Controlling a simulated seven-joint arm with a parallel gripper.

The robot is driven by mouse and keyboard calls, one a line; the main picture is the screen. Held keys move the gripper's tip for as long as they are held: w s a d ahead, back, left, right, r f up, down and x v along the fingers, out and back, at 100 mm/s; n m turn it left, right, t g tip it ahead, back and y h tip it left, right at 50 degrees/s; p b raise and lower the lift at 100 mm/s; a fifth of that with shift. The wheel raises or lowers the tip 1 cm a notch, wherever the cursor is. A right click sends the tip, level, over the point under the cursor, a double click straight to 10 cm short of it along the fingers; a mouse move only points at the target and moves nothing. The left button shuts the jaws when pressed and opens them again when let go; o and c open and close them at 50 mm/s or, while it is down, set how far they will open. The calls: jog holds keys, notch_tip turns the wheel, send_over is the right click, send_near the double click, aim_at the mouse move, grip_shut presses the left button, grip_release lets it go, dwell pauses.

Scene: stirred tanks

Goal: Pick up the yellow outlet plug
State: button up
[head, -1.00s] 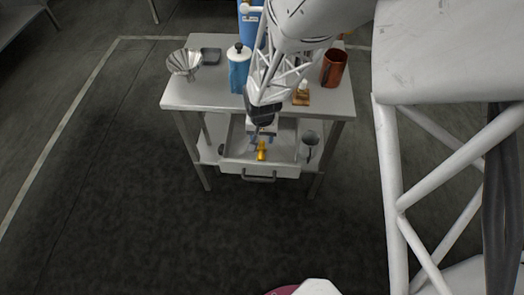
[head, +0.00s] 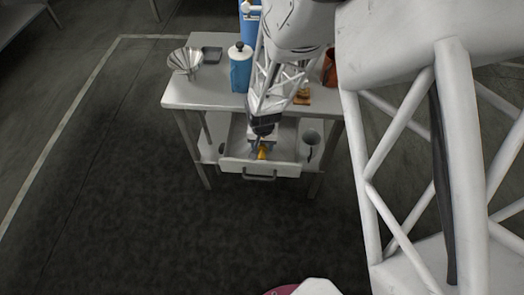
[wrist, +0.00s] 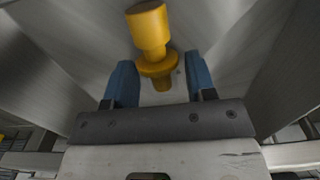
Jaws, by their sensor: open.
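The yellow outlet plug (wrist: 149,32) lies in the open drawer (head: 233,165) of the grey table. It has a thick cylinder, a flange and a narrower end. In the head view the plug (head: 262,152) shows just in front of my gripper, partly hidden by it. My gripper (wrist: 160,72) is open in the wrist view, with its two blue fingers apart. The plug's flange and narrow end appear between the fingers, and the thick end extends beyond the fingertips. I cannot tell whether either finger touches it.
The drawer walls are close around my gripper.

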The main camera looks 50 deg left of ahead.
jog(key=c, duration=0.7)
jog(key=shift+o, duration=0.2)
jog(key=shift+r, duration=0.1)
notch_tip(320, 180, up, 10)
dwell(0.6)
dwell(0.5)
